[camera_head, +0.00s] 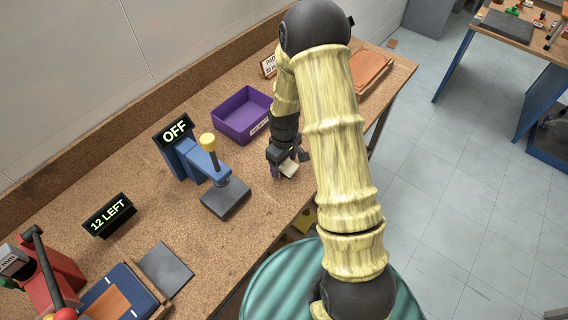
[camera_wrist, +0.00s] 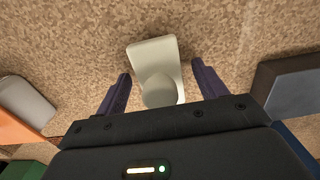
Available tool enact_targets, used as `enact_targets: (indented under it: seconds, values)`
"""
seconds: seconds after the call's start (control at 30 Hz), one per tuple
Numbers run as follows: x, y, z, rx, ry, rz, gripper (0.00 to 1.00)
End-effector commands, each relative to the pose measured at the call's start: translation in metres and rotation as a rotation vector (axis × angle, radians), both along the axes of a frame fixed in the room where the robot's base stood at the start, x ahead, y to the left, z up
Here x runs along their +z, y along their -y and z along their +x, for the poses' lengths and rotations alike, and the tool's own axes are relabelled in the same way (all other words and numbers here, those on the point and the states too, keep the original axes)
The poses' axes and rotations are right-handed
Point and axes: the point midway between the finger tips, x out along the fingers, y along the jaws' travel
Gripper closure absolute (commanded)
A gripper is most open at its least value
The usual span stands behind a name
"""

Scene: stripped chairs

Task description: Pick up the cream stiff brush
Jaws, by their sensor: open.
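The cream stiff brush (camera_wrist: 155,62) lies on the brown speckled bench in the wrist view, a pale block with a round knob on its near end. It also shows in the head view (camera_head: 289,169), partly covered by my gripper. My gripper (camera_wrist: 162,80) is open, with one purple finger on each side of the brush's knob end. A gap shows between each finger and the brush. In the head view my gripper (camera_head: 286,160) points down at the bench near its front edge. Whether the fingers touch the bench cannot be told.
A purple bin (camera_head: 240,116) stands behind my gripper. A blue press (camera_head: 190,160) with a yellow knob and a grey base (camera_head: 226,198) stands to the left, beside an OFF sign (camera_head: 175,131). Brown boards (camera_head: 370,70) lie at the bench's far right. Bare bench surrounds the brush.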

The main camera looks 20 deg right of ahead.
Motion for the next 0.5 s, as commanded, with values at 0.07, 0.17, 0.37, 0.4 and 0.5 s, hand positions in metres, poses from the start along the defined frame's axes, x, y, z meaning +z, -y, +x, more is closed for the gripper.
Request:
enact_targets:
  seconds: [0.07,0.17,0.37,0.4,0.5]
  values:
    - [-0.0003,0.0,0.0003,0.0,0.001,0.0,0.29]
    - [-0.0001,0.0,0.0002,0.0,0.001,0.0,0.29]
    - [0.0001,-0.0002,0.0002,0.0,0.001,0.001,0.29]
    - [0.0001,-0.0001,0.0002,0.0,0.0,0.0,0.29]
    - [0.0001,-0.0001,0.0002,0.0,0.0,0.0,0.31]
